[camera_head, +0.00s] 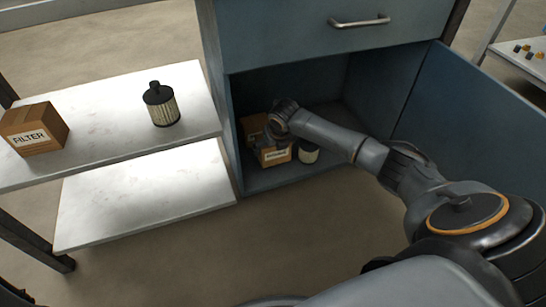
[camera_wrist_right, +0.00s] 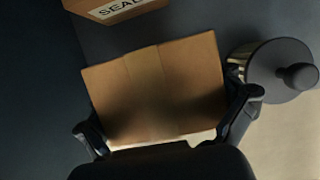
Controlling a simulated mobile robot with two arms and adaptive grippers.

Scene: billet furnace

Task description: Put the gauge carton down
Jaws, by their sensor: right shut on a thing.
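The gauge carton (camera_head: 275,157), a small brown box with a white label too small to read, is inside the open lower compartment of the blue cabinet. In the right wrist view its taped top (camera_wrist_right: 160,85) lies between the fingers. My right gripper (camera_wrist_right: 168,125) is shut on the carton from above, one finger at each side. In the head view this gripper (camera_head: 268,138) is partly hidden by its own wrist. The carton appears at or very near the compartment floor; contact cannot be told. My left gripper is not in view.
A seal carton (camera_wrist_right: 115,8) stands behind the held carton. A black-topped filter (camera_head: 308,152) is close on its right. The cabinet door (camera_head: 470,110) is open at right. A white shelf (camera_head: 110,122) at left bears a filter carton (camera_head: 33,130) and another filter (camera_head: 160,105).

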